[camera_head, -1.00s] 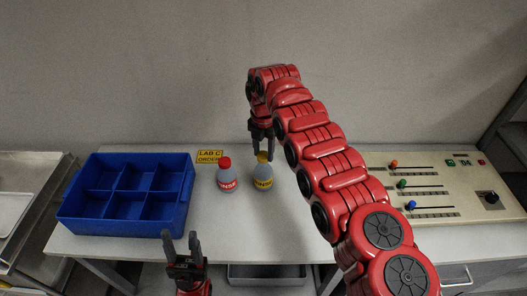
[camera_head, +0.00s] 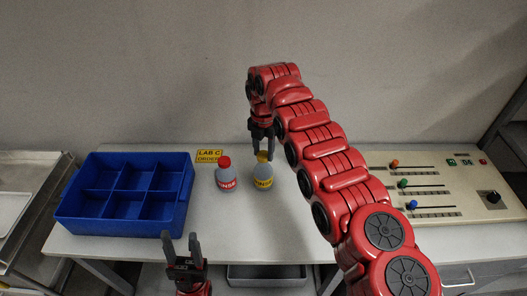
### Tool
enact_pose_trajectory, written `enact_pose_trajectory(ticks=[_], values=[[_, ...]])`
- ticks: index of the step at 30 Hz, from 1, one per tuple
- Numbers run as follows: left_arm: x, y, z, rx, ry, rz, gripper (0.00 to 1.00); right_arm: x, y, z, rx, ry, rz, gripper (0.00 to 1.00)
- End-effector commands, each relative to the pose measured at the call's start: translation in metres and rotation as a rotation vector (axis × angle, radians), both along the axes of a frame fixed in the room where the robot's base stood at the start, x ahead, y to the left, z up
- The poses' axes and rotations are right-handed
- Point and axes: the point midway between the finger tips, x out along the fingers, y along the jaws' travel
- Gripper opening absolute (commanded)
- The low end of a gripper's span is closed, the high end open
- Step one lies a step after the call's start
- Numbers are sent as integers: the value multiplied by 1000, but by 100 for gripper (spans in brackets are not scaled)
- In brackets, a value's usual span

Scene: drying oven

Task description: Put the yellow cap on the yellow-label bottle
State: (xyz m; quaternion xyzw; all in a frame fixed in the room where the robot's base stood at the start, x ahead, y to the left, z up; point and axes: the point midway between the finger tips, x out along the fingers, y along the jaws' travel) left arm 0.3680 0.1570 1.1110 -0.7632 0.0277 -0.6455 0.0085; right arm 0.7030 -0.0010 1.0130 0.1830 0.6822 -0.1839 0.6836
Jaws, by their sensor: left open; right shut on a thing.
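The yellow-label bottle (camera_head: 263,180) stands upright on the table, a grey bottle with a yellow band. The yellow cap (camera_head: 262,157) is at the top of its neck, between the fingers of my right gripper (camera_head: 261,154). My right gripper points down and is shut on the cap. Whether the cap is seated on the neck cannot be told from this view. My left gripper (camera_head: 182,246) is open and empty, pointing up in front of the table's front edge.
A red-capped bottle (camera_head: 226,177) stands just left of the yellow-label bottle. A blue divided bin (camera_head: 183,205) is on the left. A yellow "LAB C" sign (camera_head: 209,156) lies behind. A control panel (camera_head: 458,178) with sliders is on the right.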

Motion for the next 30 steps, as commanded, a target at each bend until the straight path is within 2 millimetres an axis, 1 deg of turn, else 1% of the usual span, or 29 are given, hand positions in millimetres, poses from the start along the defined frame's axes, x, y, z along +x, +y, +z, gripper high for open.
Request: enact_pose_trajectory(ticks=[13,14,18,19,25,26,27,29,30], values=[[0,0,-2,0,0,0,50,0,0,0,0,0,0,0],[0,0,-2,0,0,0,50,0,0,0,0,0,0,50],[0,0,-2,0,0,0,50,0,0,0,0,0,0,75],[0,0,-2,0,0,0,50,0,0,0,0,0,0,80],[0,0,-2,0,0,0,50,0,0,0,1,1,0,81],[0,0,-2,0,0,0,50,0,0,0,0,0,0,83],[0,0,-2,0,0,0,50,0,0,0,0,0,0,90],[0,0,-2,0,0,0,50,0,0,0,0,0,0,100],[0,0,-2,0,0,0,50,0,0,0,1,1,0,100]])
